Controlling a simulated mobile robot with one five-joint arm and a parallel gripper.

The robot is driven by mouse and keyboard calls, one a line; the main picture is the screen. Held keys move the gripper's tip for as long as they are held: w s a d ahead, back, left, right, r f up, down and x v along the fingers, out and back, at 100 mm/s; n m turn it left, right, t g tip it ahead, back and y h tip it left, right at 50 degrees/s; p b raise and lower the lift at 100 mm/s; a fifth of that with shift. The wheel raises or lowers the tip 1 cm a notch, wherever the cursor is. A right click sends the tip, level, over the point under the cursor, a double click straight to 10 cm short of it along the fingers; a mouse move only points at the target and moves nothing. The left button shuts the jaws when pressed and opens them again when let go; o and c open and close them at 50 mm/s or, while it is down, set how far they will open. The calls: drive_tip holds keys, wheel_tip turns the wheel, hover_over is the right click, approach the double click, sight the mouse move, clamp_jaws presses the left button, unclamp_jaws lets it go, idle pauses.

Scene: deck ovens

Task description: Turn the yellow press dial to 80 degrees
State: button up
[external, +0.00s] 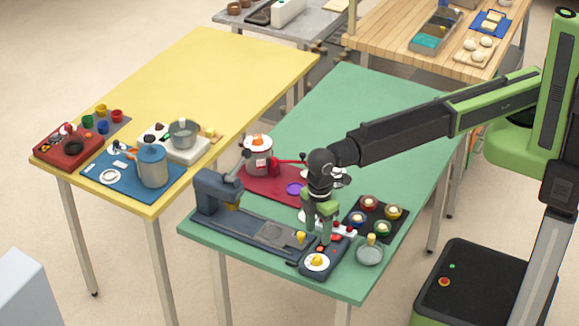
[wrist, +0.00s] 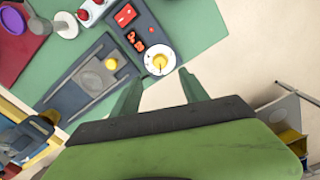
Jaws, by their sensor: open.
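The yellow press dial (external: 317,261) sits on a white disc at the front end of a dark control panel, at the green table's front edge. It also shows in the wrist view (wrist: 160,60), with a small dark pointer mark on it. My gripper (external: 322,236) is above the panel, pointing down, behind the dial in the external view. In the wrist view my gripper (wrist: 160,83) has its two fingers apart, with the dial just beyond and between them. Nothing is held, and the fingers look clear of the dial.
The dark press (external: 212,192) stands left of the panel, with a small yellow knob (wrist: 111,62) on its base. A red switch (wrist: 125,15) and a red-digit display (wrist: 135,42) share the panel. A glass jar (external: 369,252) and a tray of cups (external: 402,222) stand to the right.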

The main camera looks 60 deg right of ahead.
sight(317, 257)
wheel_tip(317, 257, down, 10)
drive_tip(key=b, duration=0.8)
drive_tip(key=shift+r, duration=0.15)
clamp_jaws()
